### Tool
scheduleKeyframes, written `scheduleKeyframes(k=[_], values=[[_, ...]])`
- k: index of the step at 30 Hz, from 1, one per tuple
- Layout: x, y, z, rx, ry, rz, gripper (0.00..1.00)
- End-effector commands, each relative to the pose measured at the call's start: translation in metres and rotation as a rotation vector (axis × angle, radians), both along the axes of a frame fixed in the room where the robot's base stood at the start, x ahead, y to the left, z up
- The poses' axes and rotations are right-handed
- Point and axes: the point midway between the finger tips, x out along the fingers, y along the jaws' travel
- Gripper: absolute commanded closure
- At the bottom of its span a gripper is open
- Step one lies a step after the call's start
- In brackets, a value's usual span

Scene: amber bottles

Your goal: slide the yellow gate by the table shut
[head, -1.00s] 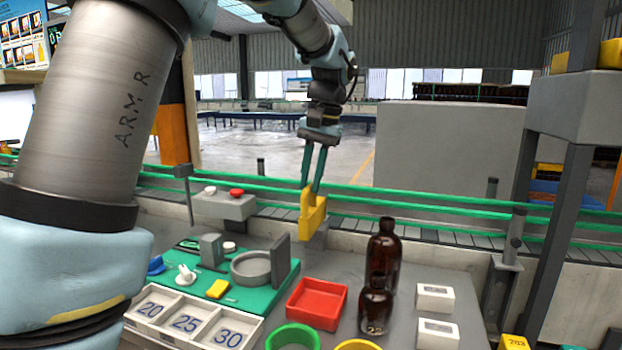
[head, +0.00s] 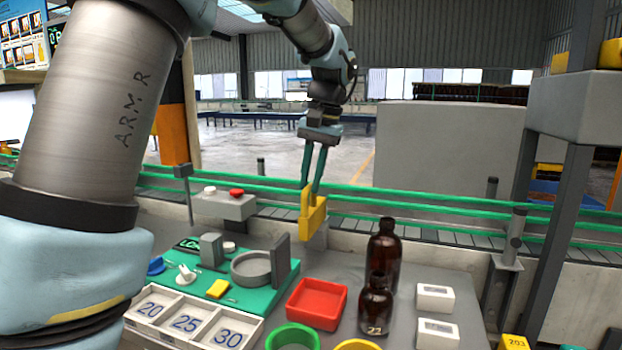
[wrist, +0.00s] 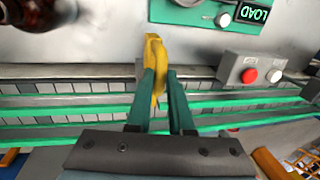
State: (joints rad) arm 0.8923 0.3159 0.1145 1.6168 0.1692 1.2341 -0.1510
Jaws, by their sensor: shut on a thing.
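The yellow gate (head: 313,215) stands at the back edge of the table, beside the conveyor's green rails. My gripper (head: 312,190) reaches down from above with its two green fingers at the gate's upper part, and it is shut on it. The fingers hide part of the gate there.
The conveyor (head: 430,235) with green rails runs behind the table. Two brown bottles (head: 384,255) stand right of the red tray (head: 317,304). A grey box with red and white buttons (head: 224,204) stands left of the gate. White boxes (head: 435,298) are at right.

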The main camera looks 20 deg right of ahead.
Motion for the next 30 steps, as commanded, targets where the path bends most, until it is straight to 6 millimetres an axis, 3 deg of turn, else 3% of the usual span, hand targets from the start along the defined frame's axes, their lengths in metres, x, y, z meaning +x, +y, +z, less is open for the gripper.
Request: scheduleKeyframes(k=[15, 26, 27, 30], values=[[0.048, -0.041, 0.004, -0.001, -0.001, 0.001, 1.00], [0.053, -0.045, 0.002, -0.008, -0.008, -0.002, 1.00], [0.053, -0.045, 0.002, -0.008, -0.009, -0.001, 0.78], [0.052, -0.044, 0.002, -0.006, -0.006, -0.002, 0.67]])
